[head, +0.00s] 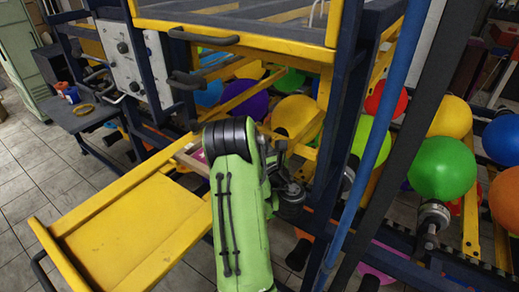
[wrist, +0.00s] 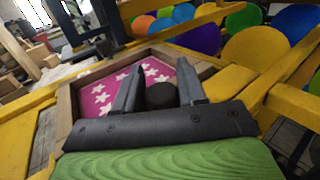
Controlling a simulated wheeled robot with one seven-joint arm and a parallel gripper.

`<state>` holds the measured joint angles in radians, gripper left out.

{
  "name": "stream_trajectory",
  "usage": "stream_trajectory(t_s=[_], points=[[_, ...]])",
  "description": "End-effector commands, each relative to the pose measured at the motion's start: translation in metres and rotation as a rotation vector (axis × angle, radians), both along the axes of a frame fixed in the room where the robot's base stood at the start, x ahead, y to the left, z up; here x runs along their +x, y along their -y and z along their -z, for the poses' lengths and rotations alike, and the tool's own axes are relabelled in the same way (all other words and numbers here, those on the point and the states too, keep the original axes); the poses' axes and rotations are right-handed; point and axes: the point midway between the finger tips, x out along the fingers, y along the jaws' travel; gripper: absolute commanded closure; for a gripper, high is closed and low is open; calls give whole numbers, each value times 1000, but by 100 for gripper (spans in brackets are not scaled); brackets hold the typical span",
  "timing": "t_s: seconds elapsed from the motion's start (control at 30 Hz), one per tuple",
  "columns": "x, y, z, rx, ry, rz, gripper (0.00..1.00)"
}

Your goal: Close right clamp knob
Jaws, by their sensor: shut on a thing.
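My gripper (wrist: 160,68) shows in the wrist view with its two grey fingers on either side of a round black knob (wrist: 161,96), shut on it. The knob sits at the near edge of a wooden-framed pink screen with white stars (wrist: 100,98). The black bar across the gripper's front hides the knob's lower part and what it is mounted on. In the head view, my green arm hides the gripper and the knob. Only a small part of the wooden screen frame (head: 188,158) shows beside the arm there.
A flat yellow tray (head: 135,225) extends at the lower left. The blue and yellow machine frame (head: 345,110) stands to the right of my arm. Several colored balloons, such as a green one (head: 441,167), are behind it. A control panel (head: 127,55) and black handles are at upper left.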

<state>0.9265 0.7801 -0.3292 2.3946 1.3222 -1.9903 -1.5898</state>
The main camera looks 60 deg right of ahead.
Motion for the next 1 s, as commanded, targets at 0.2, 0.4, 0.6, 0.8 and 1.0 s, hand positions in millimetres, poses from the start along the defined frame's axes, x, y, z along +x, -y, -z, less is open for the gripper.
stream_trajectory(t_s=[0.2,0.4,0.6,0.8,1.0], points=[[5,-3,2,4,1,-28,90],[4,-3,2,5,0,-27,90],[3,-3,2,5,-1,-24,40],[2,-2,1,3,-2,-18,39],[7,-1,1,3,-3,-16,39]])
